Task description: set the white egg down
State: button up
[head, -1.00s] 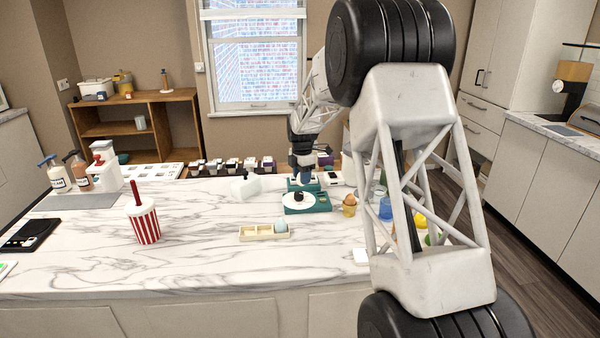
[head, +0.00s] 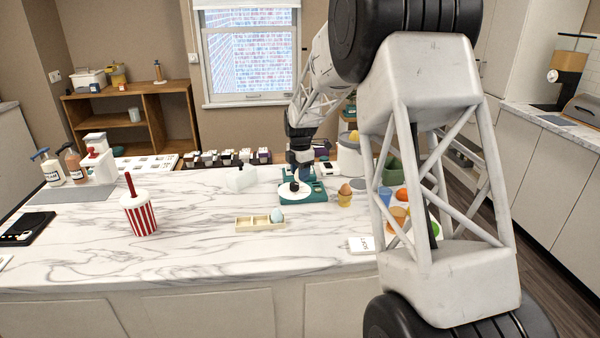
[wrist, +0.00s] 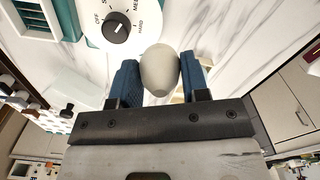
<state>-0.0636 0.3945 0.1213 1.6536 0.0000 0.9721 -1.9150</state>
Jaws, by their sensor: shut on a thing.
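The white egg (wrist: 159,70) is between the blue fingers of my gripper (wrist: 159,78) in the wrist view, which are shut on it. In the head view my gripper (head: 300,177) is above the teal egg cooker (head: 316,195), near its white dial, and I cannot make out the egg there. The cooker's dial (wrist: 116,29), with a black knob, is just beyond the egg in the wrist view. The egg's lower side and what lies directly under it are hidden.
A wooden tray (head: 245,226) holds a pale blue egg (head: 277,215) in its right compartment. A yellow cup (head: 344,201) holds a brown egg (head: 345,188) right of the cooker. A striped cup (head: 140,218) stands left. The front counter (head: 200,265) is clear.

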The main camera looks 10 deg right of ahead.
jog(key=shift+a, duration=0.1)
dwell(0.3)
jog(key=s+a, duration=0.3)
jog(key=s, duration=0.1)
jog(key=s+a+f, duration=0.1)
jog(key=s+a, duration=0.2)
jog(key=s, duration=0.1)
jog(key=s+a, duration=0.3)
jog(key=s, duration=0.2)
jog(key=shift+a+f, duration=0.25)
jog(key=s+a, duration=0.1)
jog(key=s, duration=0.3)
jog(key=s+a+f, duration=0.1)
jog(key=s+a, duration=0.1)
jog(key=s, duration=0.2)
jog(key=s+a+f, duration=0.1)
jog(key=s+a, duration=0.1)
jog(key=s, duration=0.2)
jog(key=shift+s+a+f, duration=0.1)
jog(key=shift+s+a, duration=0.05)
jog(key=w+a, duration=0.1)
jog(key=w, duration=0.4)
jog(key=w+a+f, duration=0.1)
jog(key=w+a, duration=0.1)
jog(key=w, duration=0.3)
jog(key=w+a, duration=0.1)
jog(key=w, duration=0.4)
jog(key=shift+w+a+f, duration=0.2)
jog(key=shift+a, duration=0.2)
jog(key=shift+f, duration=1.8)
